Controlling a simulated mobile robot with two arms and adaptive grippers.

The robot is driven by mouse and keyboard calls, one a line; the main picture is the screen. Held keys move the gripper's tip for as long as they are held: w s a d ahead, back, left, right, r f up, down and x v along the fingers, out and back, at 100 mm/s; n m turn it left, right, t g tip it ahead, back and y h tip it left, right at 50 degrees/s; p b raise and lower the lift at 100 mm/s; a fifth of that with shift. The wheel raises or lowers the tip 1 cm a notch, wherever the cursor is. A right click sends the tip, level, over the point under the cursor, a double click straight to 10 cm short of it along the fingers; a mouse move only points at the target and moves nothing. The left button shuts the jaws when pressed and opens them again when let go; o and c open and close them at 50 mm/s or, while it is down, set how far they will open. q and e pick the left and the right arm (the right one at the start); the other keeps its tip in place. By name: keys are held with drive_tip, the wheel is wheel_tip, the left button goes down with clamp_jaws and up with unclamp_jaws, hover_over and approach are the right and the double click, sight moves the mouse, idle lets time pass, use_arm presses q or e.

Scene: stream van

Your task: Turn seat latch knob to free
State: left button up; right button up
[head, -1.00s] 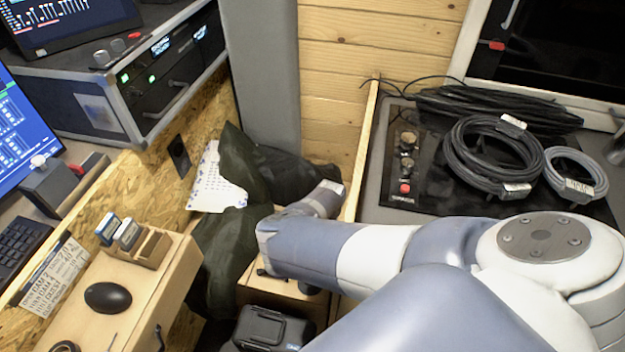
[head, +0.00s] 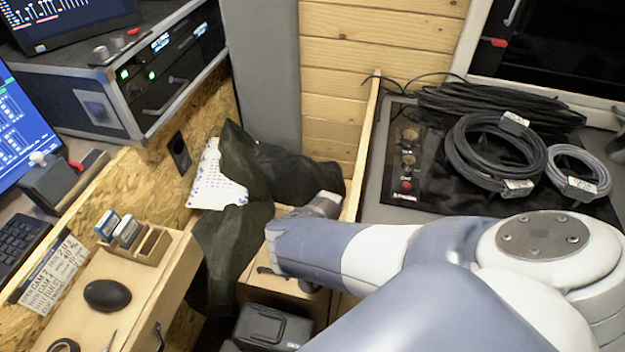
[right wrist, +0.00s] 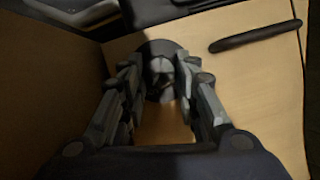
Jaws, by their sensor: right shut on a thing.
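The seat latch knob (right wrist: 160,78) is dark and round and sits on a pale wooden panel (right wrist: 240,75) in the right wrist view. My right gripper (right wrist: 161,72) has one finger on each side of the knob and is shut on it. The knob's lower part is in shadow between the fingers, and I cannot read its turn angle. In the head view my right arm reaches in from the right over a wooden box (head: 262,290), and hides the knob and the fingers. My left gripper is not in view.
A black bar handle (right wrist: 255,38) lies beside the knob. A dark green jacket (head: 225,240) hangs left of my wrist, and a black case (head: 270,328) stands below it. Coiled cables (head: 490,150) lie on the right-hand worktop. A wooden drawer top (head: 150,285) juts out at left.

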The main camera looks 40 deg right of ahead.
drive_tip(key=shift+n, duration=0.3)
drive_tip(key=n+g+h, duration=0.1)
drive_tip(key=n, duration=0.2)
drive_tip(key=shift+w+a+n, duration=0.1)
drive_tip(key=shift+n, duration=0.3)
drive_tip(key=n, duration=0.2)
drive_tip(key=n+g+h+p, duration=0.1)
drive_tip(key=n, duration=0.1)
drive_tip(key=shift+w+a+n+h, duration=0.1)
drive_tip(key=shift+a+n+h, duration=0.1)
drive_tip(key=shift+n+h, duration=0.1)
drive_tip(key=n, duration=0.1)
drive_tip(key=n+h+p, duration=0.1)
drive_tip(key=n, duration=0.2)
drive_tip(key=shift+a+r+n+h, duration=0.1)
drive_tip(key=shift+a+n+h, duration=0.2)
drive_tip(key=shift+h, duration=0.1)
drive_tip(key=shift+w+a+n+h+p, duration=0.1)
drive_tip(key=shift+n+h+p, duration=0.8)
drive_tip(key=shift+n, duration=1.1)
drive_tip(key=o, duration=1.1)
drive_tip(key=shift+c, duration=0.2)
